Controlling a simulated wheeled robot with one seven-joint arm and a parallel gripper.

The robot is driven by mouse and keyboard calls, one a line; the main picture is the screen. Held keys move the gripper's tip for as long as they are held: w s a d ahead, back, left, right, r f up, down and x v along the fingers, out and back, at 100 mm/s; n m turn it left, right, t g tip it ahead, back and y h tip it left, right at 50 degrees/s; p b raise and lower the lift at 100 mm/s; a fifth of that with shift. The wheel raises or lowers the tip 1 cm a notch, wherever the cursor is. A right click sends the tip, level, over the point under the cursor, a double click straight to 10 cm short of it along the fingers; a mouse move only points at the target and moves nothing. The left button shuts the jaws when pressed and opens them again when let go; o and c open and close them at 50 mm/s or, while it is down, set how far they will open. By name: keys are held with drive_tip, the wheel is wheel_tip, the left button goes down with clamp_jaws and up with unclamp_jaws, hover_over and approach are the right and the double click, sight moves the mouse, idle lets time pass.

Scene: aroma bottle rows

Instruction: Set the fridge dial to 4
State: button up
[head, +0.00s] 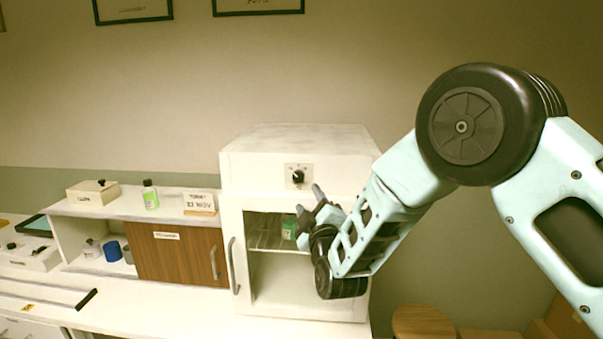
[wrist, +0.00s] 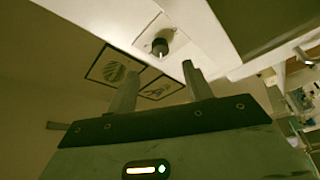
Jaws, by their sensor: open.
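The white fridge (head: 235,180) stands on the counter, with a dark dial (head: 298,177) on a pale plate on its upper front. The dial's markings are too small to read. In the wrist view the dial (wrist: 160,46) shows beyond the fingertips, with a light pointer mark on it. My gripper (head: 318,199) is in front of the fridge, below and a little right of the dial. In the wrist view its two fingers (wrist: 160,75) are spread apart with nothing between them, and the dial is clear of them.
Inside the fridge a green item (head: 289,228) sits on a wire shelf, partly hidden by my gripper. To the left are a wooden sliding door (head: 170,255), a green-labelled bottle (head: 150,196), a date sign (head: 200,203) and a small box (head: 93,193). A round stool top (head: 423,322) is lower right.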

sight(299, 179)
drive_tip(key=p+x, duration=0.4)
drive_tip(key=x, duration=0.4)
drive_tip(key=shift+w+a+r, duration=0.1)
drive_tip(key=shift+w, duration=0.25)
drive_tip(key=c, duration=1)
